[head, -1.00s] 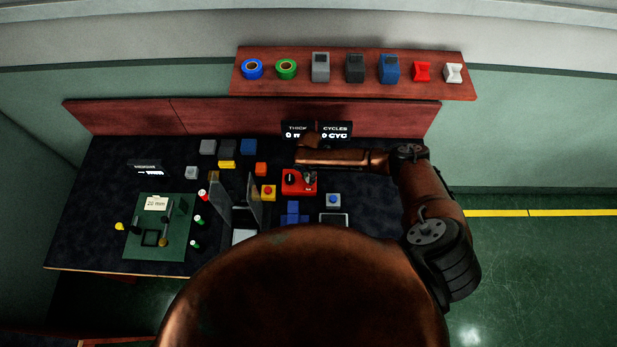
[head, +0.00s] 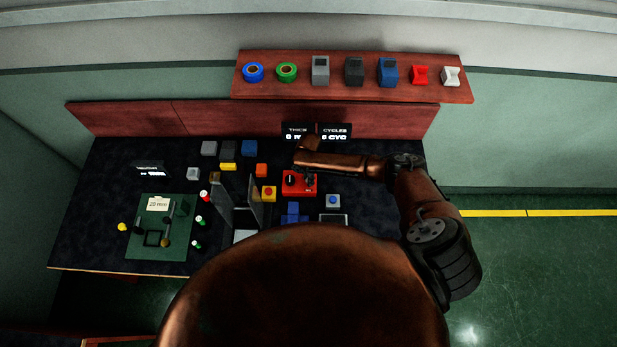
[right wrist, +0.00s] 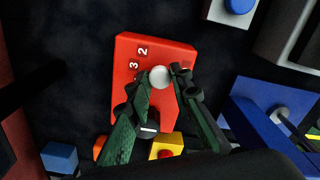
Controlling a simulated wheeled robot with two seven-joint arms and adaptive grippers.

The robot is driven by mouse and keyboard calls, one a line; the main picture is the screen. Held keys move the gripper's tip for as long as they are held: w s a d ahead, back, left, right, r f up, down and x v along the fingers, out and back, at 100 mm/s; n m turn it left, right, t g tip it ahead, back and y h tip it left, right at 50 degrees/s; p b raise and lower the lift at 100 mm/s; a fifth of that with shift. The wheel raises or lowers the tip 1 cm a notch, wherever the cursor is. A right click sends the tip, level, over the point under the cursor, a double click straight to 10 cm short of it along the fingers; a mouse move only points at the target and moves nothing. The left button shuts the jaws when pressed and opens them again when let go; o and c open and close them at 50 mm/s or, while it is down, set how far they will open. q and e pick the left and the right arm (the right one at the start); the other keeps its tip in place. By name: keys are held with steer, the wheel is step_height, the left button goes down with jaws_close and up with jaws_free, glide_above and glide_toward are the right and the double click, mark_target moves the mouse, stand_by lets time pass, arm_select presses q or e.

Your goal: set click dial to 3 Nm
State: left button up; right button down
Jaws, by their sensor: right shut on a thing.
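A red control box (head: 300,190) sits on the dark bench under my right forearm. It fills the middle of the right wrist view (right wrist: 125,75), where the white numbers 3 and 2 show on its face. A pale round knob (right wrist: 160,76) stands beside the numbers. My right gripper (head: 308,178) reaches down onto the box. Its fingertips, seen close in the right wrist view (right wrist: 158,84), are shut on the pale knob, one on each side. A black knob with a white line (right wrist: 148,124) shows between the fingers, partly hidden. Other numbers are covered. My left gripper is out of view.
A grey box with a blue button (head: 333,200) stands right of the red box, and a yellow box with a red button (head: 268,193) stands left. Dark upright plates (head: 256,200) rise further left. Two black displays (head: 334,131) stand behind.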

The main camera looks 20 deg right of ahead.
steer(key=m+p, duration=0.2)
steer(key=m, duration=0.3)
stand_by(0.5)
steer(key=c, duration=1.7)
jaws_free()
steer(key=shift+c, duration=0.2)
steer(key=shift+r, duration=0.15)
step_height(320, 180, up, 12)
